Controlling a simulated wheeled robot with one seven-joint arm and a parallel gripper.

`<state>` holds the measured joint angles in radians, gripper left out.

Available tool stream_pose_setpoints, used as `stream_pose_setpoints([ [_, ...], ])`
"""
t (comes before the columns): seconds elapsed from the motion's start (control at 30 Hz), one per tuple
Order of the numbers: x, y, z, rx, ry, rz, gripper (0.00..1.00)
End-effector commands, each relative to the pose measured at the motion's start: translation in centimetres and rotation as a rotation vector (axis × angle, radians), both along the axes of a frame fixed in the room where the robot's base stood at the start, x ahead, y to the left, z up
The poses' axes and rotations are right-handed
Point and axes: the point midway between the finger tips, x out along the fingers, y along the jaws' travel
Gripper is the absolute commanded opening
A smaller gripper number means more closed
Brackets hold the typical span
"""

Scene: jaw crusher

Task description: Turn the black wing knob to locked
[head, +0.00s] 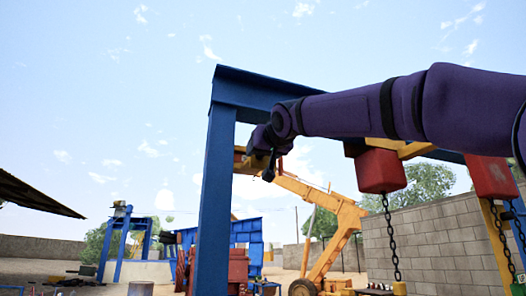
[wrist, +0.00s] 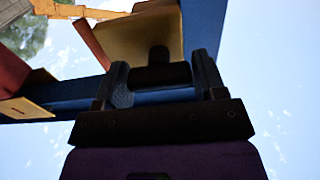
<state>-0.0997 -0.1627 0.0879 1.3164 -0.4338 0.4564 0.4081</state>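The black wing knob (wrist: 160,75) shows in the wrist view as a dark crosswise bar on a short stem, under a yellow housing (wrist: 140,40). My gripper (wrist: 161,72) is open, with one finger at each end of the bar. The bar nearly fills the gap; I cannot tell whether the fingers touch it. In the head view my gripper (head: 268,172) is beside the yellow housing (head: 239,160) near the blue post, and the knob cannot be made out there. No locked marking is readable.
A blue frame has a post (head: 215,200) and a top beam (head: 260,93) close to my arm. A red block (head: 381,171) with a hanging chain is on the right. A thin red bar (wrist: 92,43) is left of the housing. Open sky surrounds the gripper's lower side.

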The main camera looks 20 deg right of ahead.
Motion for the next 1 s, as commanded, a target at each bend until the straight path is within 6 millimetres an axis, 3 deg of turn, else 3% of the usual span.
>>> stream_pose_setpoints([
  [0.03, -0.01, -0.01, 0.0, 0.0, 0.0, 0.0, 0.53],
  [0.1, -0.02, -0.01, 0.0, 0.0, 0.0, 0.0, 0.37],
  [0.13, -0.02, 0.0, 0.0, 0.0, 0.0, 0.0, 0.36],
  [0.57, -0.02, -0.13, 0.0, 0.089, 0.0, -0.002, 0.36],
  [1.0, -0.04, -0.33, -0.03, 0.46, -0.001, -0.003, 0.36],
])
